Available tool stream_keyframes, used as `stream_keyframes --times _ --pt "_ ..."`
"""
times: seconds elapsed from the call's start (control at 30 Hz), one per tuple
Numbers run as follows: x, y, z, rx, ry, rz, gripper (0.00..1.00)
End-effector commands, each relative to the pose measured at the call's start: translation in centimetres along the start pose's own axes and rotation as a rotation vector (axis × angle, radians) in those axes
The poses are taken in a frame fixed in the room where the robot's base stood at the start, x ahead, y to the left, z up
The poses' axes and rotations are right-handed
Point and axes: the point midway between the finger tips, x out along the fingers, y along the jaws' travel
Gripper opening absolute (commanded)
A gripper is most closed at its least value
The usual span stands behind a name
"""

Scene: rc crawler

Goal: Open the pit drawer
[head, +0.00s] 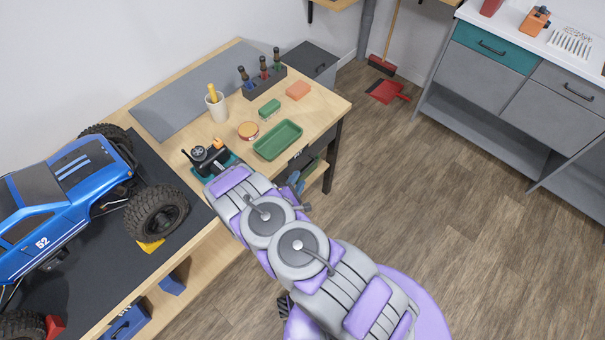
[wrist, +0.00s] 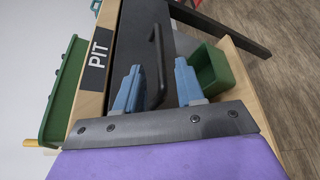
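The pit drawer (wrist: 130,35) shows in the wrist view as a dark front beside a black "PIT" label (wrist: 97,62) on the bench's wooden edge. It looks shut. Its black bar handle (wrist: 154,45) stands out from the front. My gripper (wrist: 158,68) is open, with one blue-grey finger on each side of the handle's near end. I cannot tell whether either finger touches the handle. In the head view, the drawer front (head: 316,147) shows only in part under the bench top, and my arm hides most of the gripper area.
The wooden bench (head: 335,104) carries a green tray (head: 278,140), a cup (head: 217,107), a screwdriver rack (head: 264,84) and a blue RC truck (head: 70,190). A green bin (wrist: 208,70) sits close beside my right finger. Open floor (head: 440,200) lies right of the bench.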

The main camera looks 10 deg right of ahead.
Motion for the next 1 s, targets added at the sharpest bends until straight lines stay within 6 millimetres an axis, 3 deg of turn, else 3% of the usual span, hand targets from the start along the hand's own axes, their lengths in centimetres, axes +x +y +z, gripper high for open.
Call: stream_keyframes --times 0.1,0.3,0.7,1.0 --pt "2.1 -0.2 0.2 0.002 -0.003 -0.002 0.38" --pt "4.4 -0.2 0.4 0.003 0.000 -0.004 0.38" --pt "4.8 0.0 0.1 -0.001 0.000 0.000 0.38" --pt "4.9 -0.1 0.3 0.002 0.001 -0.001 0.09"
